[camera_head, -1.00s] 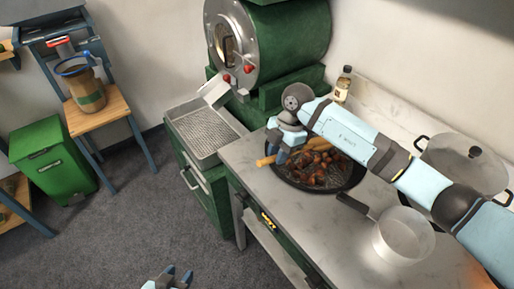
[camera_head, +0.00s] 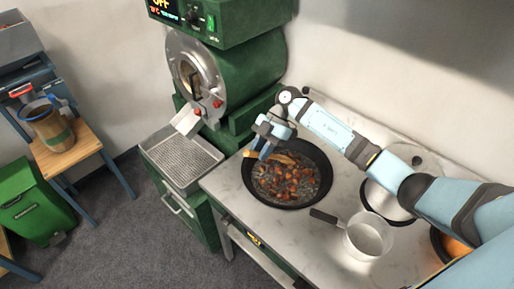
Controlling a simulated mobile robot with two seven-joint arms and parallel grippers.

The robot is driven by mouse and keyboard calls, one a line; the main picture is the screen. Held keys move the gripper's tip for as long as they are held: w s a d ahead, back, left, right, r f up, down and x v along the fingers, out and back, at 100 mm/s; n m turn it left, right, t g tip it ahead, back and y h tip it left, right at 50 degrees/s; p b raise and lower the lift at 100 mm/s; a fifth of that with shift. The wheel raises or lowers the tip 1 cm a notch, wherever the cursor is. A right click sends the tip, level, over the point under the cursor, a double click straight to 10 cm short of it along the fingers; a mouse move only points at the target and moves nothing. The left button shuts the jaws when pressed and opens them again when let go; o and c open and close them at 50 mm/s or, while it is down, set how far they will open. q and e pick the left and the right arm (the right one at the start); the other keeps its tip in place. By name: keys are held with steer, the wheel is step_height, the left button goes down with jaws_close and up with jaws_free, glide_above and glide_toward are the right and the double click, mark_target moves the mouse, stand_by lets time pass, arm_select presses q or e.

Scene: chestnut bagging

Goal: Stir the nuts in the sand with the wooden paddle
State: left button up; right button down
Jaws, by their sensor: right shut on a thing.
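A dark round pan (camera_head: 322,158) sits on the stove counter. Brown nuts (camera_head: 285,184) lie in it, mostly in the middle and near side, on dark sand. My right gripper (camera_head: 266,150) is over the pan's far left rim and is shut on the wooden paddle (camera_head: 284,159). Part of the paddle shows on either side of the fingers, and the rest is hidden by them. I cannot tell how deep its lower end sits in the sand. My left gripper is out of view.
A lidded pot (camera_head: 384,201) and a small saucepan (camera_head: 368,238) stand right of the pan. A green roaster (camera_head: 240,85) with a perforated metal tray (camera_head: 182,160) is at the left. A jar (camera_head: 47,128) stands on a wooden stool. The counter's front left is clear.

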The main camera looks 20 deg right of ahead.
steer(key=shift+f, duration=0.5)
arm_select(q)
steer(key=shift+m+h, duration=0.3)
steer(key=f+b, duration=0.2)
steer(key=b, duration=0.1)
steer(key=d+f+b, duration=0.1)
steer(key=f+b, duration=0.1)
steer(key=b, duration=0.1)
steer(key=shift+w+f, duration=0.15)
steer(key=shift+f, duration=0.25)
arm_select(e)
step_height(320, 180, down, 10)
steer(key=shift+r, duration=0.1)
